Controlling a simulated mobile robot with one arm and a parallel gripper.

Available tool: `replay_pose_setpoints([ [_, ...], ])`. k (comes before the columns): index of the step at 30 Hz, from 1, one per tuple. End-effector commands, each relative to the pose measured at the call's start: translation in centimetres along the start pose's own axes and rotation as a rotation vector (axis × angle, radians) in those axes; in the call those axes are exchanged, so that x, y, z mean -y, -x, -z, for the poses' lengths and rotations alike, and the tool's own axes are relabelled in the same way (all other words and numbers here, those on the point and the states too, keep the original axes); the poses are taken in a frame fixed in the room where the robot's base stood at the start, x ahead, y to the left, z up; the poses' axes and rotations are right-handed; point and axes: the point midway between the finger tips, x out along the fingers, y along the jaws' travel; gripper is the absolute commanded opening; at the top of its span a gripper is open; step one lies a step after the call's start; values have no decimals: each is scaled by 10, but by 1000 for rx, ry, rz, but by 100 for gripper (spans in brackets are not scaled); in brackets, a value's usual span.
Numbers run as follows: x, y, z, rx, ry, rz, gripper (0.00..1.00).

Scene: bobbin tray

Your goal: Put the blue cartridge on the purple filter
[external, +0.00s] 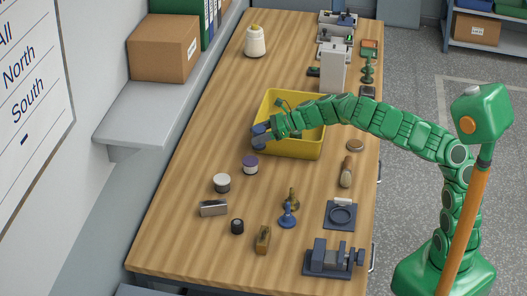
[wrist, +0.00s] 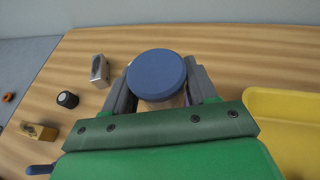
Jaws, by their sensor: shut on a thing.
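My gripper (external: 262,136) is shut on the blue cartridge (wrist: 157,74), whose round blue top shows between the two fingers in the wrist view. In the external view the blue cartridge (external: 260,129) is small and partly covered by the fingers, beside the left wall of the yellow bin. The purple filter (external: 250,165), a short pale cylinder with a purple top, stands on the table a little nearer the camera than my gripper. I cannot make out the purple filter in the wrist view.
The yellow bin (external: 291,149) is right of my gripper. The table (external: 205,150) left of the filter is clear.

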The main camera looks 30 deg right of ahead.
Motion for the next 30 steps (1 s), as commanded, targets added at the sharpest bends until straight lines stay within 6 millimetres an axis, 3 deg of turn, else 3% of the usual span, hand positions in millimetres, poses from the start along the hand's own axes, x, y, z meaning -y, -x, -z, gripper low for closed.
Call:
replay_pose_setpoints([
  [15,18,-37,25,2,-2,-4,22],
  [28,25,-48,32,3,0,0,22],
  [30,25,-52,42,1,-3,-1,22],
])
